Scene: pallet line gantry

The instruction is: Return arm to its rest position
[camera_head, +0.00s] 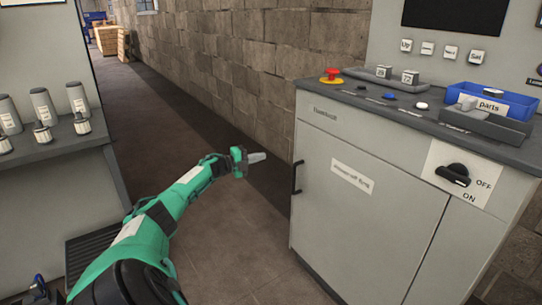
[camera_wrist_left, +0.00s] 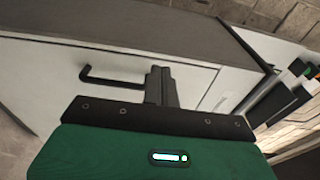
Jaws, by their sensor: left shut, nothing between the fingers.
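My left arm (camera_head: 165,220) is green and reaches forward from the bottom left in the head view. Its gripper (camera_head: 258,157) is shut and empty, in the air over the floor, to the left of the grey cabinet's door. In the left wrist view the shut fingers (camera_wrist_left: 161,85) point toward the cabinet front, with the black door handle (camera_wrist_left: 108,80) to their left. The same handle shows in the head view (camera_head: 296,177); the fingertips look apart from it. My right gripper is not in view.
The grey cabinet (camera_head: 345,232) stands at right, with a red emergency button (camera_head: 331,74), a blue parts bin (camera_head: 490,101) and a black rotary switch (camera_head: 453,174). A shelf (camera_head: 55,143) with several grey canisters is at left. Floor (camera_head: 215,240) lies open between them.

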